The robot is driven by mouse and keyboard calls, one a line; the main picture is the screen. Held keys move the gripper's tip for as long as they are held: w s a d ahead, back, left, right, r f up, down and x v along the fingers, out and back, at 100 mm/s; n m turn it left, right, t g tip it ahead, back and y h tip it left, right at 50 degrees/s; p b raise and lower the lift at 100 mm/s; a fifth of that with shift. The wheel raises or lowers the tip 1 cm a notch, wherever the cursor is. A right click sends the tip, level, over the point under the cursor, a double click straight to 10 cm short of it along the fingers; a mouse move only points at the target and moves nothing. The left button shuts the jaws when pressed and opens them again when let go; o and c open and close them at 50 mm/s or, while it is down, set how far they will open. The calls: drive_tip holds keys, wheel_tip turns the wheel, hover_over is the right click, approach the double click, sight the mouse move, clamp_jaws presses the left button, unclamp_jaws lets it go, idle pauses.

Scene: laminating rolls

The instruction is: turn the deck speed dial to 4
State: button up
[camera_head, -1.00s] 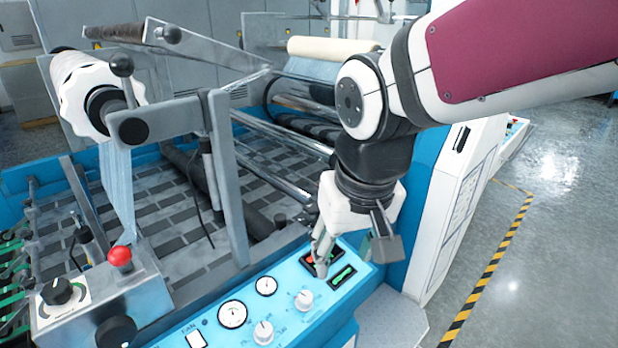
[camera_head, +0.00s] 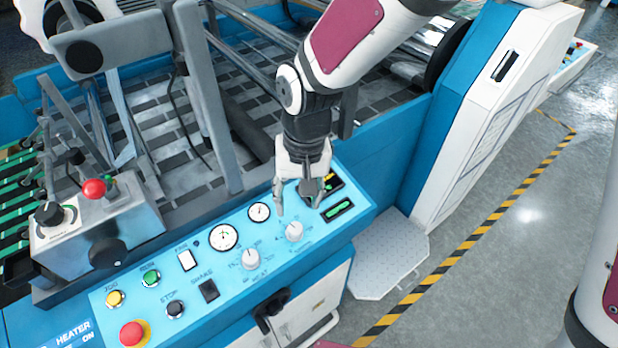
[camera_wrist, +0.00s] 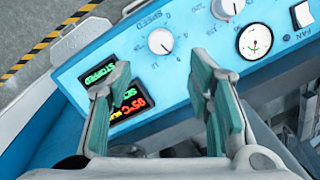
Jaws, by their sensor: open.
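A white dial (camera_head: 294,231) sits on the light-blue panel, left of and below the displays. In the wrist view this dial (camera_wrist: 161,41) carries the word SPEED beside it and shows a dark pointer mark. I cannot read the number it points at. My gripper (camera_head: 295,203) hangs over the panel, its fingers pointing down, just behind the dial. In the wrist view the fingers (camera_wrist: 155,75) are apart and empty, with the dial beyond their tips. I see no contact with it.
A second white dial (camera_head: 250,258), marked HEAT, and two gauges (camera_head: 224,237) lie further left. Lit displays (camera_head: 338,210) sit right of my gripper. A red stop button (camera_head: 132,333) is at the panel's left. A grey post (camera_head: 212,110) stands behind.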

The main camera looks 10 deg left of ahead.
sight(295, 226)
drive_tip(key=f, duration=0.6)
drive_tip(key=a+f+p, duration=0.1)
drive_tip(key=f, duration=0.2)
drive_tip(key=shift+s+f, duration=0.2)
clamp_jaws()
